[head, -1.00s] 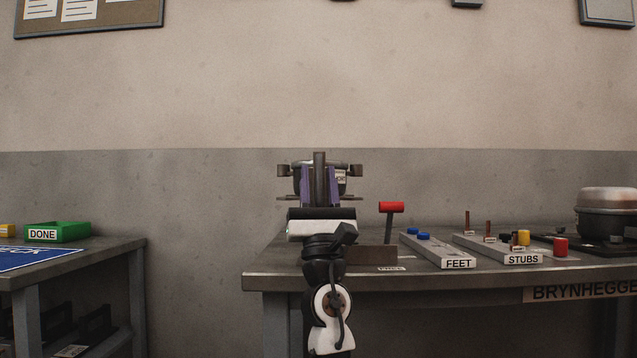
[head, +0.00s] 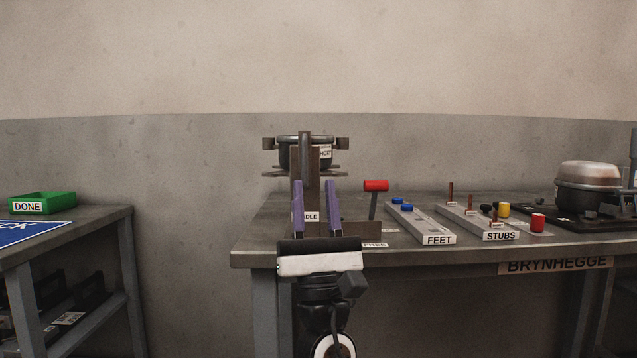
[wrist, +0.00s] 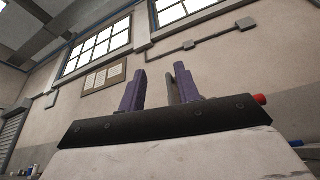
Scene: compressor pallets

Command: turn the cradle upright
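The cradle (head: 304,190) stands on the workbench, with a brown upright post in front of a dark round body (head: 288,154). The body has a pale label at its right and brown blocks at both sides. I cannot tell which way up it is. A plate reading "ADLE", partly covered, sits low on the post. My gripper (head: 315,184) is in front of the cradle, with its two purple fingers apart and nothing seen held between them. The fingers overlap the lower post in the head view; contact cannot be told. In the wrist view the open fingers (wrist: 158,75) point up towards the wall.
A red-topped lever (head: 376,186) stands close right of the cradle. Further right are the FEET tray (head: 438,239), the STUBS tray (head: 501,236) and a domed compressor (head: 590,180). A green DONE bin (head: 55,203) is on the left table, across a gap.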

